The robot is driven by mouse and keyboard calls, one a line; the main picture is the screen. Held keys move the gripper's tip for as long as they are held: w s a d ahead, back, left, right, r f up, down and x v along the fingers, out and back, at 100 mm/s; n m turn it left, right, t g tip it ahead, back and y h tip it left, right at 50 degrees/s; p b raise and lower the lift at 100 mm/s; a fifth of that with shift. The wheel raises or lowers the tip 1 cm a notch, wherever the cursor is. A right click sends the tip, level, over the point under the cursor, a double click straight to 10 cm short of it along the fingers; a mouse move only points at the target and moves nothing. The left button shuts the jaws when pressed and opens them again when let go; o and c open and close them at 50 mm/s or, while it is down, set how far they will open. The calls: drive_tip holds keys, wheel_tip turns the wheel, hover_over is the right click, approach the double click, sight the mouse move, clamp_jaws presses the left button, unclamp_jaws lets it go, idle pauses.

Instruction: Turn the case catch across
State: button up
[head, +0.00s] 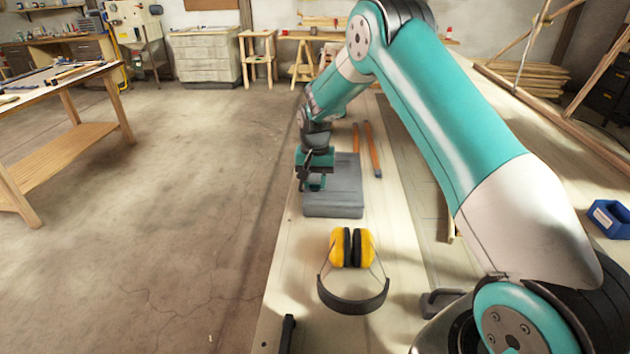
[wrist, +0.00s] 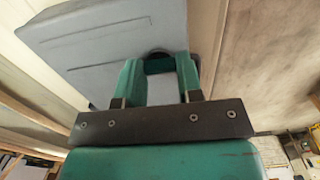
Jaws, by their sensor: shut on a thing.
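The grey case (head: 340,190) lies flat on the long pale bench. In the wrist view the case (wrist: 105,45) fills the upper left and middle. My gripper (head: 313,184) is at the left edge of the case, pointing down. In the wrist view my gripper (wrist: 160,70) has its two green fingers at the case's edge, close around a dark rounded part, which I take to be the case catch (wrist: 158,56). The catch is mostly hidden between the fingers, so its angle cannot be told. In the head view the gripper hides it.
Yellow ear defenders (head: 352,250) with a black headband lie in front of the case. Orange-brown strips (head: 371,150) lie behind it to the right. A blue bin (head: 608,217) stands at the far right. The floor left of the bench is clear.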

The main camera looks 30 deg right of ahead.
drive_tip(key=o, duration=0.9)
drive_tip(key=shift+o, duration=0.2)
wheel_tip(320, 180, up, 18)
drive_tip(key=b, duration=0.2)
drive_tip(key=shift+f+b, duration=0.25)
drive_tip(key=shift+b, duration=0.1)
drive_tip(key=s+a+r+n+y, duration=0.1)
drive_tip(key=s+a+r+n, duration=0.15)
drive_tip(key=s+a, duration=0.4)
drive_tip(key=s+a+r+n, duration=0.1)
drive_tip(key=s+a+n, duration=0.35)
drive_tip(key=s, duration=0.25)
drive_tip(key=s+a+f+n+y, duration=0.1)
drive_tip(key=s+a+n, duration=0.2)
drive_tip(key=s, duration=0.8)
drive_tip(key=s+a+f+n+y, duration=0.1)
drive_tip(key=s+a+n+y, duration=0.1)
drive_tip(key=s+a, duration=0.4)
drive_tip(key=s+n, duration=0.1)
drive_tip(key=s, duration=0.4)
drive_tip(key=shift+s+n, duration=0.4)
